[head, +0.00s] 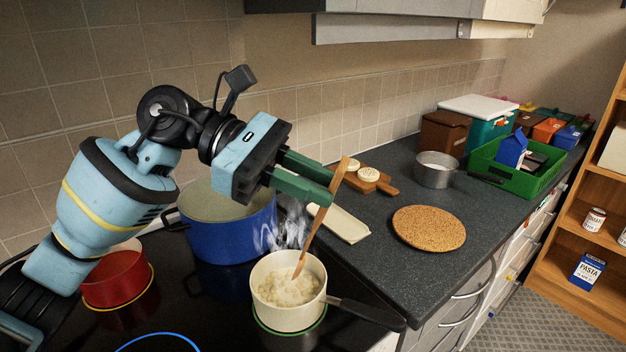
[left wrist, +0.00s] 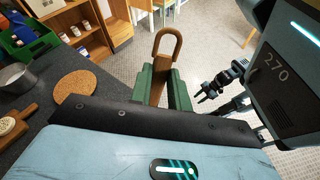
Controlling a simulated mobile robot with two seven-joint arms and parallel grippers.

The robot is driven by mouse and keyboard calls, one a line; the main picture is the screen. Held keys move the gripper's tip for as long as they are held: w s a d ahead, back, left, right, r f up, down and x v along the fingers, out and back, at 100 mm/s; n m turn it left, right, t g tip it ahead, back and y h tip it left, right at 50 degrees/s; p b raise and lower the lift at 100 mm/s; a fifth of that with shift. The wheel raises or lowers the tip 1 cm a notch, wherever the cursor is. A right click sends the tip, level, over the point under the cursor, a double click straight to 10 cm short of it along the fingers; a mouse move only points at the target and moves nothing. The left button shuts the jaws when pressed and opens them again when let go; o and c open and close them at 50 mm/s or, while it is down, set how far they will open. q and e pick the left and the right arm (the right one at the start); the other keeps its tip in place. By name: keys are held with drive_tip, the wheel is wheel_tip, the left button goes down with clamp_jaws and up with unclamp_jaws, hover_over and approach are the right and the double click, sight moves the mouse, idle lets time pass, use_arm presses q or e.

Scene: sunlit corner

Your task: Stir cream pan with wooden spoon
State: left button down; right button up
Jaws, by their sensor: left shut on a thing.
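The cream pan (head: 261,293) is a small cream saucepan with a dark handle on the black hob. It holds a pale, lumpy, steaming mass (head: 284,291). The wooden spoon (head: 314,228) stands tilted in the pan, its lower end sunk in the food and hidden. My left gripper (head: 330,187) is shut on the spoon's upper handle, above and to the right of the pan. In the left wrist view the spoon's looped handle end (left wrist: 167,42) rises between the green fingers (left wrist: 161,88).
A large blue pot (head: 232,237) stands close behind the pan, and a red pot (head: 118,278) is at left. The counter's front right is clear.

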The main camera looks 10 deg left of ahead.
idle(0.4)
